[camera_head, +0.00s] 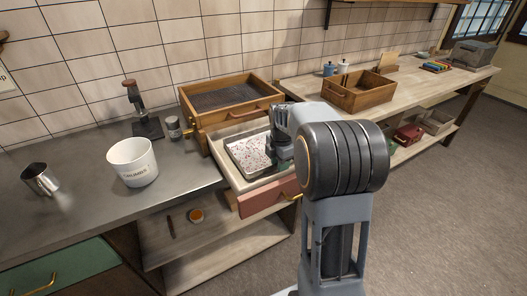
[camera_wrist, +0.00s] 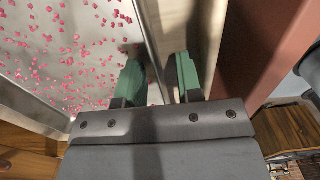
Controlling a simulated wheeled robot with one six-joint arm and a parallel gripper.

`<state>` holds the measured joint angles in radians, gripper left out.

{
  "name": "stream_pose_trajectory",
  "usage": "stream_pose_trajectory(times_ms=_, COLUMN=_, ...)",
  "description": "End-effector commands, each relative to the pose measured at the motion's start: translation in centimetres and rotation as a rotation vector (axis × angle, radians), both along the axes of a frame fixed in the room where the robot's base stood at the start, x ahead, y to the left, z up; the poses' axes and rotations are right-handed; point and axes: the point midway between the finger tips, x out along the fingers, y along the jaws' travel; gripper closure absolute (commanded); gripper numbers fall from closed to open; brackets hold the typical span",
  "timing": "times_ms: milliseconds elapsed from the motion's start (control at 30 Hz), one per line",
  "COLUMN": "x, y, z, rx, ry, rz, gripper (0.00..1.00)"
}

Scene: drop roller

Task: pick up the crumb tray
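The crumb tray (camera_head: 243,150) is a shallow metal tray scattered with pink-red crumbs. It lies in an open wooden drawer with a red front (camera_head: 262,199). In the wrist view the tray (camera_wrist: 60,45) fills the upper left. My gripper (camera_head: 278,158) is at the tray's right side, its fingertips partly hidden by my arm. In the wrist view my gripper (camera_wrist: 160,76) has its two green fingers apart, with the tray's metal rim running toward the gap between them. The left finger is over the tray's side and the right finger over the drawer's side. Contact cannot be told.
A white pot with lettering (camera_head: 133,165), a metal cup (camera_head: 40,180) and a dark press-like tool (camera_head: 144,115) stand on the left counter. A wooden box with a mesh top (camera_head: 229,98) stands behind the drawer. An open wooden crate (camera_head: 359,94) is on the right bench.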

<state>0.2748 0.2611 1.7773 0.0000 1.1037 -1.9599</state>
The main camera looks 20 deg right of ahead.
Motion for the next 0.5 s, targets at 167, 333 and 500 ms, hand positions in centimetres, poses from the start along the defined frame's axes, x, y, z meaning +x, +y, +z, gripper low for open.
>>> stream_pose_trajectory(times_ms=167, x=0.01, y=-0.01, z=-0.07, rx=0.000, ry=-0.001, rz=0.000, gripper=0.67)
stream_pose_trajectory(times_ms=333, x=0.01, y=-0.01, z=-0.06, rx=0.000, ry=0.000, rz=0.000, gripper=0.79)
stream_pose_trajectory(times_ms=500, x=0.01, y=-0.01, z=-0.04, rx=0.000, ry=0.000, rz=0.000, gripper=0.95)
